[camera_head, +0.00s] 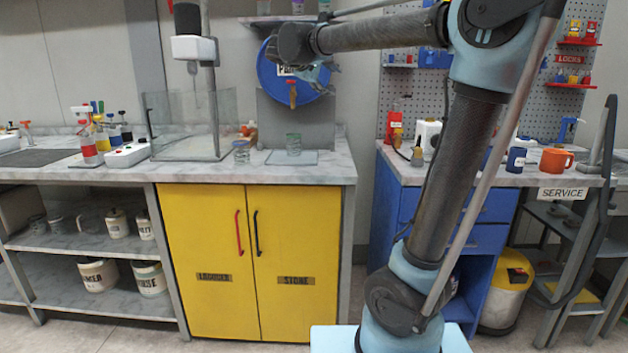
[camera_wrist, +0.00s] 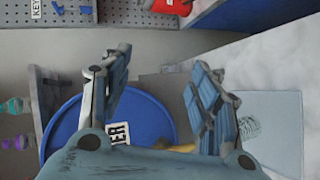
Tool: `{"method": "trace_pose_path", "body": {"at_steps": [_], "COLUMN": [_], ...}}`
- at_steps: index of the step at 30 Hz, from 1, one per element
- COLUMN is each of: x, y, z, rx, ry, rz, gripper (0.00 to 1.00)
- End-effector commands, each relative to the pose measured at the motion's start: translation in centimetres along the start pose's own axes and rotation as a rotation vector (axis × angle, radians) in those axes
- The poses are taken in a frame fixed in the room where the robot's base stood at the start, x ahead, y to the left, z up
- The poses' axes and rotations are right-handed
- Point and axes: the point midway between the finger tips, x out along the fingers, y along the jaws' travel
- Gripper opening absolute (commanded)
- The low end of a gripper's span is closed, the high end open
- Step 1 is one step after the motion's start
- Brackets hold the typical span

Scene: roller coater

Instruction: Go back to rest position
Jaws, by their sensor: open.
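My gripper (camera_head: 318,72) is at the end of my raised arm, in front of the blue round drum end (camera_head: 268,75) at the back wall. In the wrist view my gripper (camera_wrist: 160,95) shows two separated blue-grey fingers with nothing visible between them. Behind the fingers the wrist view shows the blue drum (camera_wrist: 150,120) with a white label, partly hidden by the gripper. A clear cup (camera_head: 293,144) stands on a pale plate (camera_head: 280,158) on the counter, below the drum's orange tap (camera_head: 292,95). My gripper is above the cup and apart from it.
A yellow two-door cabinet (camera_head: 250,260) stands under the counter. A clear-walled booth (camera_head: 190,125) and a second glass (camera_head: 241,151) are left of the plate. A blue bench (camera_head: 485,205) at right bears an orange mug (camera_head: 556,160). A small shelf (camera_head: 290,19) hangs above the drum.

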Motion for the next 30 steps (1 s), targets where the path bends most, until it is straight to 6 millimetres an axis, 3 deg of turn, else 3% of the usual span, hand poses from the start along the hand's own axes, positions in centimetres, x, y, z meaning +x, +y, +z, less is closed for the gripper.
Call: {"method": "trace_pose_path", "body": {"at_steps": [1,6,15,24,30], "x": [1.1,3.3,3.6,0.8,-1.8], "y": [-1.4,-6.9,-18.6,-31.8,-39.9], "z": [3.0,11.7,25.0,34.3,37.7], "rx": [0.025,0.115,0.305,0.53,0.683], "ry": [-0.033,-0.129,-0.275,-0.382,-0.424], "rz": [-0.044,-0.203,-0.474,-0.732,-0.881], "gripper": [0.57,0.57,0.57,0.57,0.57]}}
